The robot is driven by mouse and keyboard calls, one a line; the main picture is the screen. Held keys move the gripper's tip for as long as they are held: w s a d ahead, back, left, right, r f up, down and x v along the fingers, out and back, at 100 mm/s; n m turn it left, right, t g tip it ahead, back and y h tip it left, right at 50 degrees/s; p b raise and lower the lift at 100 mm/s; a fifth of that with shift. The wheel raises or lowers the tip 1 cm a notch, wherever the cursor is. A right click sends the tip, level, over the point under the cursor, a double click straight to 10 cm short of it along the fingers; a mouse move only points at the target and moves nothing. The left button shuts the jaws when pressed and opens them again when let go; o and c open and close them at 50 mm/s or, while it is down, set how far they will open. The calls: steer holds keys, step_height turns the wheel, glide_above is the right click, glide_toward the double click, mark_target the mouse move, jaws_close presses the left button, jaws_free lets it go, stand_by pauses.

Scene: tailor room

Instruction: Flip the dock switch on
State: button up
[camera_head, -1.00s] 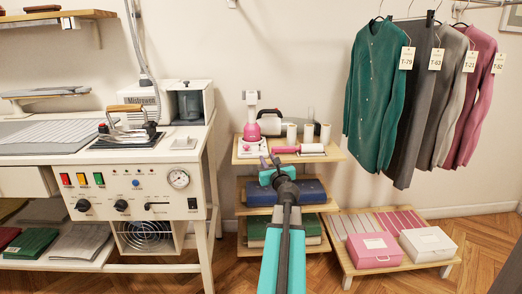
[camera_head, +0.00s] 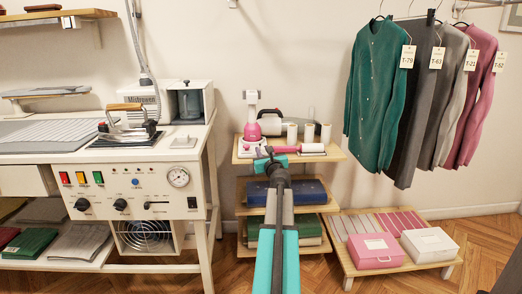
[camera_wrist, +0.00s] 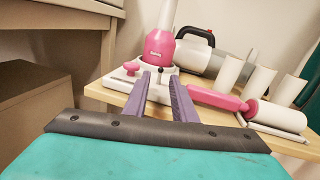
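A pink handheld steamer (camera_head: 252,127) stands on a white dock base on the top board of a small wooden shelf. In the wrist view the steamer (camera_wrist: 158,46) stands beyond my fingertips, on the white dock (camera_wrist: 118,75). A pink knob (camera_wrist: 131,68) sits on the dock's left side and a small dark knob (camera_wrist: 160,70) shows near its front; I cannot tell which is the dock switch or its state. My gripper (camera_wrist: 161,76) has its two purple fingers apart with nothing held, just in front of the dock. In the head view my gripper (camera_head: 270,160) partly covers the dock.
A pink lint roller (camera_wrist: 215,98) lies right of my fingers, beside several white cylinders (camera_wrist: 262,85). A white-and-black handheld device (camera_wrist: 195,55) lies behind. The ironing station (camera_head: 130,185) stands left; hanging garments (camera_head: 375,95) are at right.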

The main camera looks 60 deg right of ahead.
steer(key=shift+x, duration=1.85)
jaws_close()
